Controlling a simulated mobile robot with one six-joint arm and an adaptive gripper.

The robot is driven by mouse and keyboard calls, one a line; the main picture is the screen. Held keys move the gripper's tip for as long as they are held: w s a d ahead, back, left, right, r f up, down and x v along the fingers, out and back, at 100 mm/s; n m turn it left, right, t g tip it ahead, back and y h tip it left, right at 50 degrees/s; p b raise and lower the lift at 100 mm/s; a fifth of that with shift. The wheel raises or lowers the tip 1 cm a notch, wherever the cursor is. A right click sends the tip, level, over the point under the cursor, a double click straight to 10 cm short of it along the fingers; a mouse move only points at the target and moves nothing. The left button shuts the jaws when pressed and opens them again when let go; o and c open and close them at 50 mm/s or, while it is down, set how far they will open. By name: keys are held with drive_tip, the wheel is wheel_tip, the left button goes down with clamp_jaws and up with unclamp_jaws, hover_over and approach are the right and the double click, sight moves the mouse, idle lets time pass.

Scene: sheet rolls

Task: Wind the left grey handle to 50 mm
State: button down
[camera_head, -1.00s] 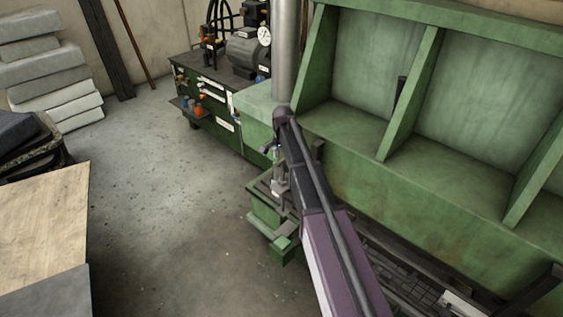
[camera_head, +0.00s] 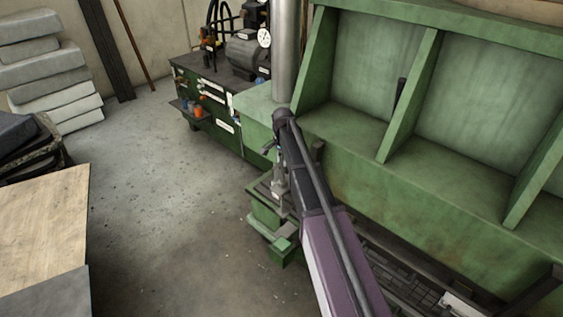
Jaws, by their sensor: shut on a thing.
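My arm reaches from the bottom right up to the left end of the green machine (camera_head: 400,190). My gripper (camera_head: 269,149) is small and partly hidden beside my arm's wrist. It is shut at the left grey handle, above a grey upright fitting (camera_head: 279,186) on the machine's low green end block (camera_head: 266,212). The handle is too small and too covered to make out clearly. No scale or reading in mm can be made out.
A dark green workbench (camera_head: 215,105) with a motor and a round gauge (camera_head: 264,38) stands behind. A grey vertical post (camera_head: 285,60) rises close to my wrist. A wooden board (camera_head: 42,215) lies at the left. The floor (camera_head: 170,200) between is clear.

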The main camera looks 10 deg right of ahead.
drive_tip(key=shift+s, duration=0.15)
drive_tip(key=shift+n, duration=2.4)
drive_tip(key=n, duration=0.4)
drive_tip(key=shift+n, duration=0.3)
drive_tip(key=shift+n, duration=2.5)
